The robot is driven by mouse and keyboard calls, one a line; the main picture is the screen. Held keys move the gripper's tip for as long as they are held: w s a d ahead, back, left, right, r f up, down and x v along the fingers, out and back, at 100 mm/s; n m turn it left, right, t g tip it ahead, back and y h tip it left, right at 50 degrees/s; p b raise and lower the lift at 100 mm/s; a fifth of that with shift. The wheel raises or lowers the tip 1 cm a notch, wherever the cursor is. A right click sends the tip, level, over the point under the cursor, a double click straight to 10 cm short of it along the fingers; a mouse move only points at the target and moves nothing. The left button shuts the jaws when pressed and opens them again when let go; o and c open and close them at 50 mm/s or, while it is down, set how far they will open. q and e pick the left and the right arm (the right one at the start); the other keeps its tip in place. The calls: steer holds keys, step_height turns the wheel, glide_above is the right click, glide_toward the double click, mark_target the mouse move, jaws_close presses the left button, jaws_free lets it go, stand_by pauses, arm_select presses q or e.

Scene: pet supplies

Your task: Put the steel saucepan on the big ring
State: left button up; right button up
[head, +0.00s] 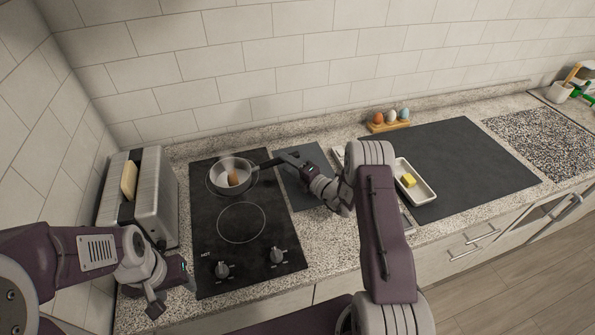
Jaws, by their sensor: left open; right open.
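The steel saucepan (217,182) stands at the back of the black cooktop (200,255), over the rear ring area, with its dark handle (266,164) pointing right. A brown egg and a paler egg lie inside it. The large front ring (241,222) is bare. The saucepan hides most of the rear ring, so I cannot compare the sizes fully. My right gripper (290,160) is open at the handle's far end; I cannot tell if it touches. My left gripper (172,287) is open and empty near the front left of the cooktop.
A toaster (158,190) with bread (129,181) stands left of the cooktop. Two knobs (221,269) are at its front. A grey mat (297,185) lies right of it. Farther right are an egg rack (390,126), a dark board (455,160) and a butter dish (422,196).

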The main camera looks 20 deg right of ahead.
arm_select(q)
steer(key=shift+f, duration=0.3)
arm_select(e)
steer(key=v, duration=0.5)
steer(key=shift+s+d, duration=0.1)
steer(key=shift+s, duration=0.15)
